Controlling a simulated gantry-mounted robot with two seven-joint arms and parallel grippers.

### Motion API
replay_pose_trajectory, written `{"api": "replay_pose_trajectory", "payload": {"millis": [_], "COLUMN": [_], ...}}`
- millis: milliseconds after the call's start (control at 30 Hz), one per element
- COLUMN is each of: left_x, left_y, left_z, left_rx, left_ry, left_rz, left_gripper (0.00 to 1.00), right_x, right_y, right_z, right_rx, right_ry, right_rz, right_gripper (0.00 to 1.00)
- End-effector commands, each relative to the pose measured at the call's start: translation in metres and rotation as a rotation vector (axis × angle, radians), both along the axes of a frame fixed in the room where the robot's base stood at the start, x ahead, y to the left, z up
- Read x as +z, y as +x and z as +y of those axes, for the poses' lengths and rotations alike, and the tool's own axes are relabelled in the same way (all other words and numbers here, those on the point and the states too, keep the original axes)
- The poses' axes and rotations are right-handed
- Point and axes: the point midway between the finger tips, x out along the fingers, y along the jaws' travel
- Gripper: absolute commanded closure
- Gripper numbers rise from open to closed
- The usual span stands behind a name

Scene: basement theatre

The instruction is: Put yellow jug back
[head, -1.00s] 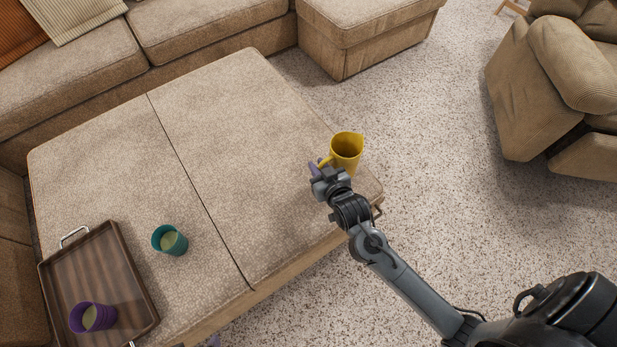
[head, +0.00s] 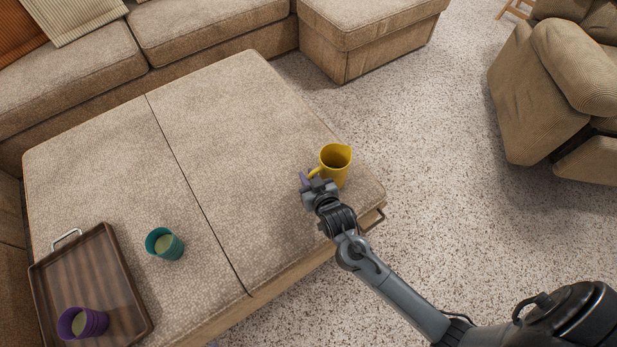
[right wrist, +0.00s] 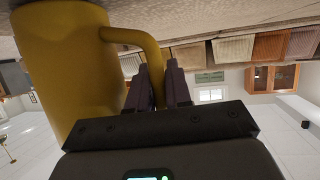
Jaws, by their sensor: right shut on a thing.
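The yellow jug (head: 337,160) is upright at the right end of the beige ottoman table, with its handle toward my right gripper. My right gripper (head: 308,178) is shut on the jug's handle. In the right wrist view the jug (right wrist: 65,60) fills the left side, and the fingers (right wrist: 160,85) close around its handle (right wrist: 150,50). I cannot tell whether the jug's base touches the ottoman. My left gripper is not in view.
The ottoman (head: 215,140) is mostly clear in its middle. A wooden tray (head: 75,265) with a purple cup (head: 92,322) lies at the left. A sofa (head: 200,35) and an armchair (head: 555,90) stand around.

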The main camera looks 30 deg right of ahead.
Motion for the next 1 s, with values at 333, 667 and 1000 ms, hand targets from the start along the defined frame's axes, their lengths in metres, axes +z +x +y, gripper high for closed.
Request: {"api": "replay_pose_trajectory", "payload": {"millis": [333, 667, 1000], "left_x": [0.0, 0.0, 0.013], "left_y": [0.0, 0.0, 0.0], "left_z": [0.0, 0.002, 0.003], "left_rx": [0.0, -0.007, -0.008], "left_ry": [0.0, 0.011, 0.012], "left_rz": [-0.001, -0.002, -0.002], "left_gripper": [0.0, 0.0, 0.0], "right_x": [-0.003, -0.002, 0.014], "right_y": [0.0, 0.0, -0.027], "right_z": [0.0, 0.0, 0.004], "right_rx": [0.0, 0.0, 0.001], "right_ry": [0.0, 0.0, 0.001], "right_rz": [0.0, 0.0, 0.001], "right_gripper": [0.64, 0.56, 0.56]}}
